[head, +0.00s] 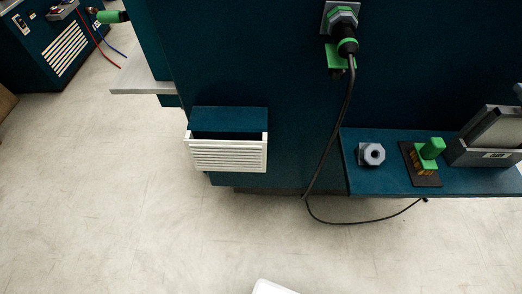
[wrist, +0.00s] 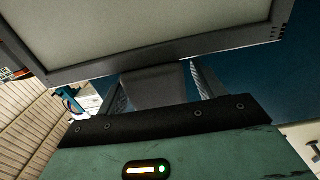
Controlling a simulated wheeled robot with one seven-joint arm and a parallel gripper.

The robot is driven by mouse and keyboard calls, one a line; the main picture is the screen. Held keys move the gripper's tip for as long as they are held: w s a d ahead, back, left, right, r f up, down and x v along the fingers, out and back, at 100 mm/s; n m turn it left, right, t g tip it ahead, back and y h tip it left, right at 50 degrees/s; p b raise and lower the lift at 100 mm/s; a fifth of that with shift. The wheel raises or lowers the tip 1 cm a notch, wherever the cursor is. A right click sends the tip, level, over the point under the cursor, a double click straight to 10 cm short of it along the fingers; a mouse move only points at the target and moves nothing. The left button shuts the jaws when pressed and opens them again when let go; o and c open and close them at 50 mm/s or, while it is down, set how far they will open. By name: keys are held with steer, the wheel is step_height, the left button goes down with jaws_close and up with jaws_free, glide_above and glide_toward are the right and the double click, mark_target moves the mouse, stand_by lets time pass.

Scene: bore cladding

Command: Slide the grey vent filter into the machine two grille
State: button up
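A grey-framed vent filter (wrist: 150,35) with a pale face fills the top of the wrist view. Its grey tab (wrist: 155,88) lies between the two fingers of my gripper (wrist: 160,84), which look closed on its sides. In the head view a grey-framed panel (head: 498,128) stands tilted in a dark grey labelled holder (head: 480,156) at the right; I cannot tell whether it is the same filter. My gripper is not clearly visible there. A white slatted grille (head: 228,156) with a dark opening along its top sits low on the teal machine (head: 250,60).
A teal shelf (head: 390,185) carries a grey hex fitting (head: 372,154) and a green-handled part (head: 432,148) on a dark plate. A black cable (head: 345,110) hangs from a green-ringed connector (head: 345,30). A pale ledge (head: 140,80) juts out left. The floor in front is clear.

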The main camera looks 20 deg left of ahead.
steer(key=c, duration=1.2)
steer(key=shift+o, duration=0.3)
step_height(320, 180, up, 6)
steer(key=p, duration=0.4)
